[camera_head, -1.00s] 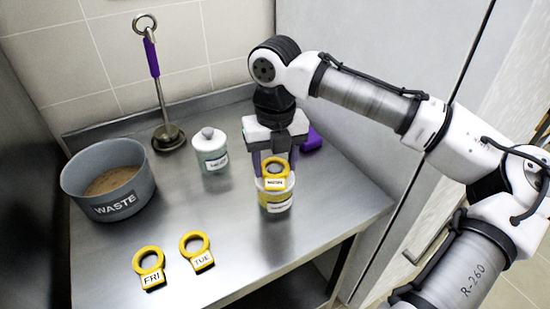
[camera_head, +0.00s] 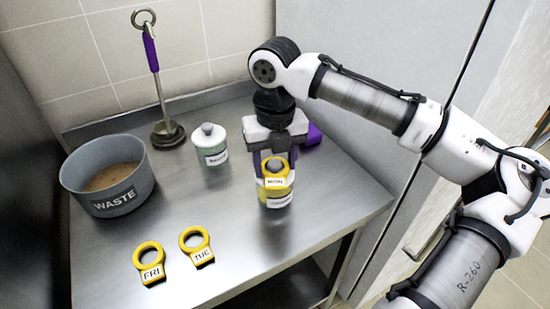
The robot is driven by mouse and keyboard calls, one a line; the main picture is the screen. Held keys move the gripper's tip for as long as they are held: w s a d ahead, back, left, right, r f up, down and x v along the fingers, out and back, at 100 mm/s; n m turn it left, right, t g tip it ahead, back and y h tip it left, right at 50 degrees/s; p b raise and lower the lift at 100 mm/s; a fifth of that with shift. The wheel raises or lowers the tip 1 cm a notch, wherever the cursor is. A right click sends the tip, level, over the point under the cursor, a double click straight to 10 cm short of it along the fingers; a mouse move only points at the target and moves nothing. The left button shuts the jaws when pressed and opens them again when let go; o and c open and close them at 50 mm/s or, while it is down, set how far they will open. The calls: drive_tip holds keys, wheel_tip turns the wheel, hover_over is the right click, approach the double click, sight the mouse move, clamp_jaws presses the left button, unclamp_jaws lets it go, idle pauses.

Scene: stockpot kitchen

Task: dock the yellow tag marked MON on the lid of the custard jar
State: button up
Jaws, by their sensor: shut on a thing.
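The yellow MON tag (camera_head: 275,181) is a ring with a white label. It is between the purple fingers of my gripper (camera_head: 275,165), which is shut on it. The tag is at the top of a jar with a yellow-banded label (camera_head: 277,201), over its lid. I cannot tell whether the tag touches the lid, as the tag and fingers hide most of the lid. The small print on the jar is too blurred to read.
A white-lidded jar (camera_head: 211,147) stands left of my gripper. A grey WASTE tub (camera_head: 108,204) is at the left. FRI (camera_head: 151,272) and TUE (camera_head: 202,256) tags lie in front. A purple object (camera_head: 313,135) is behind my gripper.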

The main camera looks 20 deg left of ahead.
drive_tip(key=shift+f, duration=0.15)
drive_tip(key=o, duration=0.7)
wheel_tip(320, 180, up, 11)
drive_tip(key=p, duration=1)
drive_tip(key=shift+p, duration=0.4)
